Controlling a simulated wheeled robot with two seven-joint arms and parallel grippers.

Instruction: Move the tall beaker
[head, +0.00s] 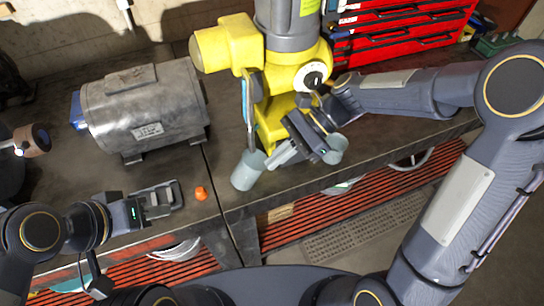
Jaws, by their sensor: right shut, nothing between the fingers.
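A grey-blue beaker (247,171), the taller-looking of two, stands on the dark bench near its front edge, below the yellow machine. A second, shorter-looking beaker (337,148) is partly hidden behind my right gripper. My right gripper (275,158) is shut and empty, its fingers pointing left at the right side of the taller beaker, close to its rim. I cannot tell whether they touch it. My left gripper (174,197) looks open and empty, low at the bench's front left, well left of the taller beaker.
A small orange object (200,193) lies between my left gripper and the taller beaker. A large grey motor (145,108) stands at the back left. A yellow and grey machine (245,45) rises behind the beakers. A red tool chest (400,35) stands at the back right.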

